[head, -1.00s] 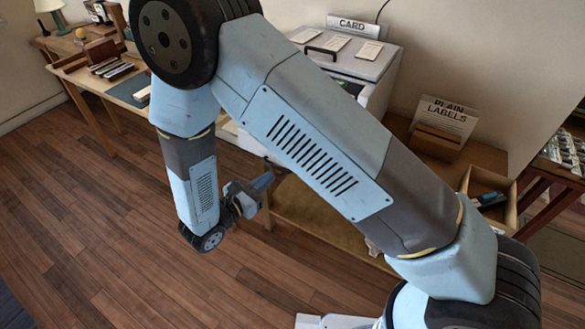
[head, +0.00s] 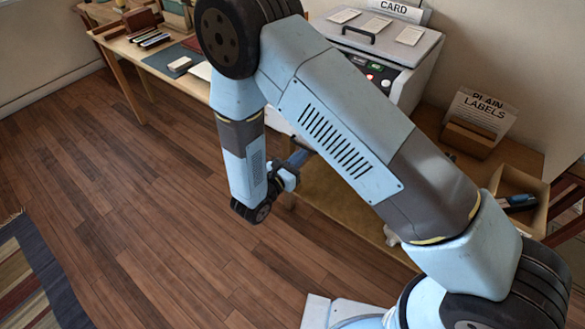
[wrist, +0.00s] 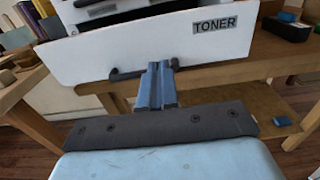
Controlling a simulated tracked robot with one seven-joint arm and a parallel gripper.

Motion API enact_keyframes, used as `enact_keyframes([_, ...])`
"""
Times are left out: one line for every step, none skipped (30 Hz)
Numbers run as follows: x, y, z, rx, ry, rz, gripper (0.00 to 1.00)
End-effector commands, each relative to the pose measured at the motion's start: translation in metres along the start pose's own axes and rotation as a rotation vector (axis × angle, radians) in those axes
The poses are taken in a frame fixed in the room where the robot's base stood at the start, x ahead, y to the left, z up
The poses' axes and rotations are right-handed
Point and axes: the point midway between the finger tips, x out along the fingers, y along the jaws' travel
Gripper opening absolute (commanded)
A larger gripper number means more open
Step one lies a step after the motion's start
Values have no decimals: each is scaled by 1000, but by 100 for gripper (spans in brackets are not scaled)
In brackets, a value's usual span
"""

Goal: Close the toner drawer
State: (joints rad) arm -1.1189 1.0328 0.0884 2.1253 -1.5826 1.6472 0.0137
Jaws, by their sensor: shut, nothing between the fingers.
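The toner drawer (wrist: 150,45) shows in the wrist view as a white front panel with a TONER label (wrist: 222,23) and a dark bar handle (wrist: 125,74) low on it. A dark gap with parts shows above the panel's top edge, so the drawer stands out. In the head view my gripper (head: 300,158) is beside the grey machine (head: 385,45), and my arm hides the drawer.
The machine stands on a wooden table (head: 340,205) with a lower shelf (wrist: 262,105). A PLAIN LABELS holder (head: 478,125) and an open wooden box (head: 520,192) stand to the right. A desk (head: 160,55) is at left. Wooden floor is clear in front; a striped rug (head: 35,280) lies at lower left.

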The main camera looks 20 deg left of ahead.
Motion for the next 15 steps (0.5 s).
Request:
enact_keyframes([9,-1,0,0,-1,-3,0])
enact_keyframes([14,-1,0,0,-1,-3,0])
enact_keyframes([20,-1,0,0,0,-4,0])
enact_keyframes([24,-1,0,0,0,-4,0])
enact_keyframes([28,-1,0,1,0,-3,0])
enact_keyframes([33,0,0,1,0,-2,0])
enact_keyframes([36,-1,0,1,0,-3,0])
enact_keyframes([38,-1,0,1,0,-3,0])
enact_keyframes([41,0,0,1,1,-2,0])
enact_keyframes([43,0,0,1,1,-1,0])
enact_keyframes([45,0,0,1,1,-1,0])
enact_keyframes([46,0,0,1,1,0,0])
enact_keyframes([47,0,0,1,1,0,0])
enact_keyframes([48,0,0,1,1,0,0])
enact_keyframes([48,0,0,1,1,0,0])
